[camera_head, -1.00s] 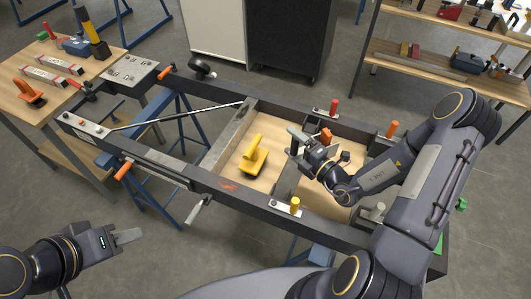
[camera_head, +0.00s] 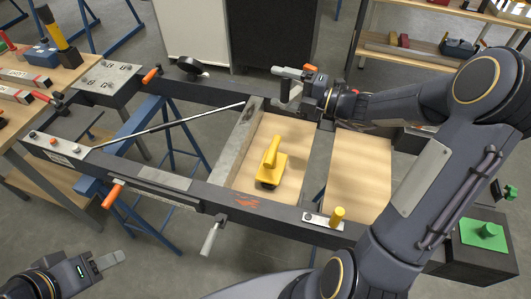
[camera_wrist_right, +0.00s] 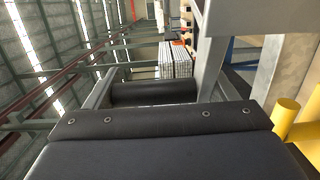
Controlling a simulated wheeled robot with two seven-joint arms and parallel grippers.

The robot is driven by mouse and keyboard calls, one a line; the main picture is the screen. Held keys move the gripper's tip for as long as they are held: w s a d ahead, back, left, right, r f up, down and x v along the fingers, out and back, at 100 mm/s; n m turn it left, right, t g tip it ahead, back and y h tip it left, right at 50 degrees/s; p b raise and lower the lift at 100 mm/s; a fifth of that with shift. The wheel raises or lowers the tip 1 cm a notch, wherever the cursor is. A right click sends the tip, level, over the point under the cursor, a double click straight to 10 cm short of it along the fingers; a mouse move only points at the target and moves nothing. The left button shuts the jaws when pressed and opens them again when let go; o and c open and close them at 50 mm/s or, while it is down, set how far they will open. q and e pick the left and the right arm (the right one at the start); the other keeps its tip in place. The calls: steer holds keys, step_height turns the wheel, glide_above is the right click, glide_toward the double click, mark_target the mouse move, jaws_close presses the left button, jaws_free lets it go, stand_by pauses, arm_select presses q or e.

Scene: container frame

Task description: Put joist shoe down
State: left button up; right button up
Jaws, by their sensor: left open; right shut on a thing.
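My right gripper (camera_head: 298,88) is shut on a small grey piece, which I take to be the joist shoe, above the far rail of the frame. Its shape is mostly hidden by the gripper, and I cannot tell whether it touches the rail. In the right wrist view a dark cylinder (camera_wrist_right: 155,92) lies crosswise between the grey fingers. My left gripper (camera_head: 108,261) is open and empty at the lower left, outside the frame. The dark frame (camera_head: 165,178) holds pale wooden panels (camera_head: 360,172).
A yellow knob (camera_head: 337,215) stands on the near rail, and a thin rod (camera_head: 170,121) crosses the left bay. A workbench (camera_head: 55,82) with tools stands at left. A green-topped block (camera_head: 485,235) is at right.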

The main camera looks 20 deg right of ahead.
steer(key=shift+w+f, duration=0.1)
steer(key=shift+f, duration=0.1)
step_height(320, 180, down, 17)
steer(key=b, duration=0.3)
steer(key=o, duration=1.7)
steer(key=shift+f, duration=0.15)
steer(key=shift+s+d, duration=0.2)
steer(key=shift+s, duration=0.05)
steer(key=v, duration=1.1)
steer(key=shift+s+d, duration=0.1)
steer(key=shift+d, duration=0.05)
